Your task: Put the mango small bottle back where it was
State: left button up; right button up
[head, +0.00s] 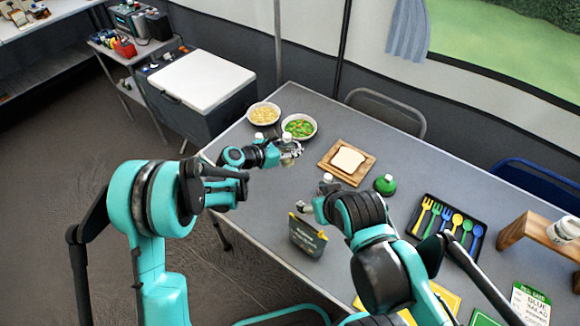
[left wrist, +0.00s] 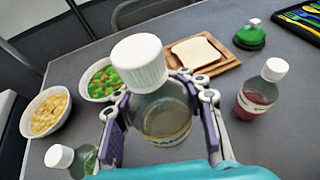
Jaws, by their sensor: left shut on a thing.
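A small clear bottle with a ribbed white cap (left wrist: 140,62) and a yellowish band near its base is between the fingers of my left gripper (left wrist: 163,120). I take it as the mango bottle; no label is readable. It stands upright in the grip, but I cannot tell whether it touches the table. In the head view my left gripper (head: 290,152) is over the table, in front of the bowl of green and orange vegetables (head: 299,127). My right gripper (head: 304,208) is by the front of the table, beside a dark pouch (head: 308,238); its finger state is unclear.
A green-filled bottle (left wrist: 60,157) stands left of the held one, a red-filled bottle (left wrist: 262,90) to its right. A noodle bowl (left wrist: 47,113), bread on a board (head: 348,160), a green round object (head: 384,185) and a cutlery tray (head: 449,226) are also on the table.

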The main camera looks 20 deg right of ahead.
pick_arm(q)
notch_tip(320, 180, down, 10)
jog(key=b, duration=0.4)
jog(key=shift+s+r, duration=0.1)
jog(key=shift+r, duration=0.15)
jog(key=o, duration=1.3)
